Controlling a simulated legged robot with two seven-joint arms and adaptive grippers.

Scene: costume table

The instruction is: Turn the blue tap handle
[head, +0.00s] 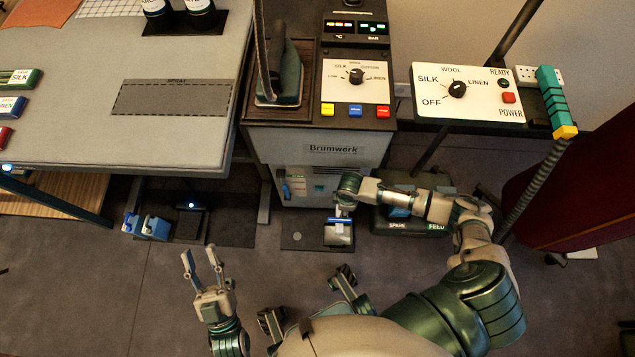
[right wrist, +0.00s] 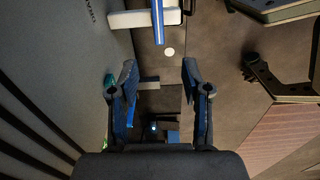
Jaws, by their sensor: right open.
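The blue tap handle (head: 286,191) is on the lower left of the steam station's front in the head view. A blue piece (right wrist: 131,110), likely this handle, shows just inside the left finger in the right wrist view; I cannot tell whether they touch. My right gripper (right wrist: 160,85) is open with nothing clasped. In the head view its arm reaches in from the right, and its end is low before the station, right of the handle; its fingers are hard to make out. My left gripper (head: 200,262) is open and empty, over the floor at lower left.
The Brumwerk station (head: 318,160) carries an iron (head: 288,75) on top. A blue-edged pedal (head: 338,232) sits on a floor mat below. Blue pedals (head: 150,227) stand further left. The grey table (head: 110,65) is left, a control panel (head: 440,95) right.

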